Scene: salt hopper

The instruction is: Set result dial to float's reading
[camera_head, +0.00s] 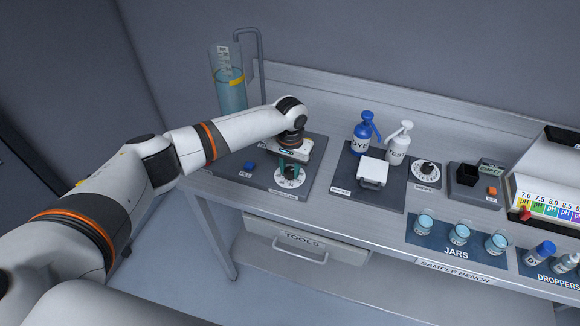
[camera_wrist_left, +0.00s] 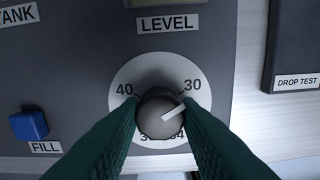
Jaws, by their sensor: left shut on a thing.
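The result dial has a grey knob (camera_wrist_left: 158,118) on a white numbered face (camera_wrist_left: 126,72) below the LEVEL label (camera_wrist_left: 167,23). Its white pointer slants to the right and slightly up, a little below the 30 mark; 40 is at upper left. My left gripper (camera_head: 290,166) is shut on the knob from above, one green finger on each side; the lower numbers are partly hidden. The water tank (camera_head: 230,97) stands behind, with a yellow float (camera_head: 236,79) near the top beside a scale too small to read. My right gripper is not in view.
A blue FILL button (camera_wrist_left: 29,124) is left of the dial. To the right are a drop-test plate with a white box (camera_head: 372,172), blue (camera_head: 364,134) and white (camera_head: 398,143) bottles, another dial (camera_head: 428,169) and several jars (camera_head: 459,233). A TOOLS drawer (camera_head: 301,249) hangs below.

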